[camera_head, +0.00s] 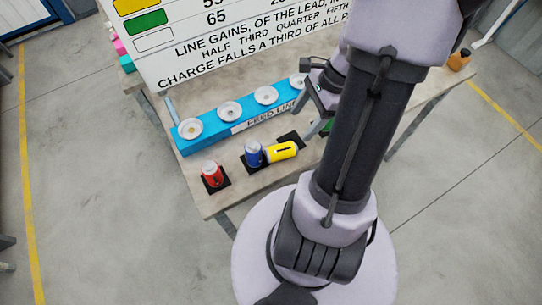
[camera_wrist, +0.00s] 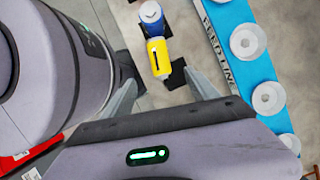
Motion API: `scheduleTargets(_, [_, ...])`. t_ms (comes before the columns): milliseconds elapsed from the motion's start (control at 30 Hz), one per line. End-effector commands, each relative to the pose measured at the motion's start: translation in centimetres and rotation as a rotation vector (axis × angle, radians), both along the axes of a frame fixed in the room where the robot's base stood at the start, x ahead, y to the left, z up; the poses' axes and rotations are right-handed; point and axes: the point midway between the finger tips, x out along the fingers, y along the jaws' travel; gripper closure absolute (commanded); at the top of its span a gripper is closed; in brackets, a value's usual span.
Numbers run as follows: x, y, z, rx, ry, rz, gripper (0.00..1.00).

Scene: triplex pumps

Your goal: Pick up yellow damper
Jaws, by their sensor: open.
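The yellow damper (camera_head: 283,151) is a short cylinder with a black mark, lying on its side on the table, its left end close to or touching the blue damper (camera_head: 253,154). In the wrist view the yellow damper (camera_wrist: 158,58) lies ahead of and between my fingers, with the blue damper (camera_wrist: 151,15) beyond it. My gripper (camera_wrist: 160,78) is open and empty. In the head view my gripper (camera_head: 317,112) hangs above the table, to the right of the yellow damper and partly hidden by my arm.
The red damper (camera_head: 212,174) stands on a black pad at the left. A bare black pad (camera_head: 291,137) shows behind the yellow damper. The blue feed line block (camera_head: 216,130) with several white round seats runs behind. A large sign (camera_head: 240,40) stands at the back.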

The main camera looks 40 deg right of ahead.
Motion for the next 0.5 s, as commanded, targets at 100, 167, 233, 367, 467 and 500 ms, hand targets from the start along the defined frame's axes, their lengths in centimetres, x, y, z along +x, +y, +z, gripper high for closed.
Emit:
scheduleTargets(100, [0.6,1.4,-4.1,0.002,0.002,0.003,0.31])
scheduleTargets(167, [0.9,2.0,-5.7,0.001,0.002,0.004,0.31])
scheduleTargets(233, [1.1,2.5,-7.0,0.001,0.003,0.003,0.31])
scheduleTargets(367, [1.5,3.1,-8.3,0.000,0.001,0.003,0.31])
scheduleTargets(467, [1.6,3.8,-10.0,0.000,0.002,0.004,0.31])
scheduleTargets(500, [1.8,4.2,-10.9,0.000,0.002,0.004,0.31])
